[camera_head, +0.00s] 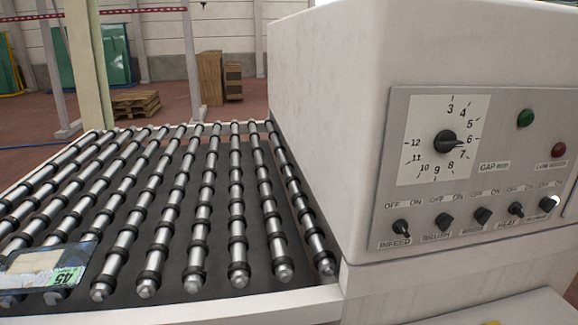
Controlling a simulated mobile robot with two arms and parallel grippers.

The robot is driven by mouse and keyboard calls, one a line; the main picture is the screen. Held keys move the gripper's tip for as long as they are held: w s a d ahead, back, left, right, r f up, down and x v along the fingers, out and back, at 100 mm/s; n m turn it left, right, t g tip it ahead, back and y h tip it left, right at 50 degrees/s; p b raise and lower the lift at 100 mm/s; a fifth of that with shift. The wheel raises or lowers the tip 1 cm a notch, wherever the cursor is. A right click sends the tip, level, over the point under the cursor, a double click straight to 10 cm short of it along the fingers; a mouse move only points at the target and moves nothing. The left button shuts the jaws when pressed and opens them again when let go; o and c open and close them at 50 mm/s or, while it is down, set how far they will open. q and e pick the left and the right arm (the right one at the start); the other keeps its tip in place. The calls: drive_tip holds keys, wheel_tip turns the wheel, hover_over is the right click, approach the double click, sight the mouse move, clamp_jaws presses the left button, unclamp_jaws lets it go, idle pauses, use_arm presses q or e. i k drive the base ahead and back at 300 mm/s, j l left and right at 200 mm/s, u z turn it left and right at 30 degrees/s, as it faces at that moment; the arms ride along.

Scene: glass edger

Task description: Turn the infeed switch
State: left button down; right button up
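The infeed switch (401,228) is a small black rotary knob at the left end of the lower row on the machine's grey control panel (393,150). The word INFEED is printed below it, with OFF to its upper left and ON to its upper right. The knob is too small to read its setting for certain. Nothing touches it or covers it. Neither of my grippers can be made out in this view.
More black knobs, including the brush switch (445,221) and heat switch (516,209), stand close to its right. A large numbered dial (445,141) is above. The roller conveyor (237,215) lies left, with a labelled pane (45,272) at its near left.

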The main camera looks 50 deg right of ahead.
sight(400, 226)
drive_tip(key=z, duration=2.65)
drive_tip(key=k+l+z, duration=0.15)
drive_tip(key=z, duration=0.25)
drive_tip(key=k+l+z, duration=0.25)
drive_tip(key=z, duration=0.2)
drive_tip(key=k, duration=0.1)
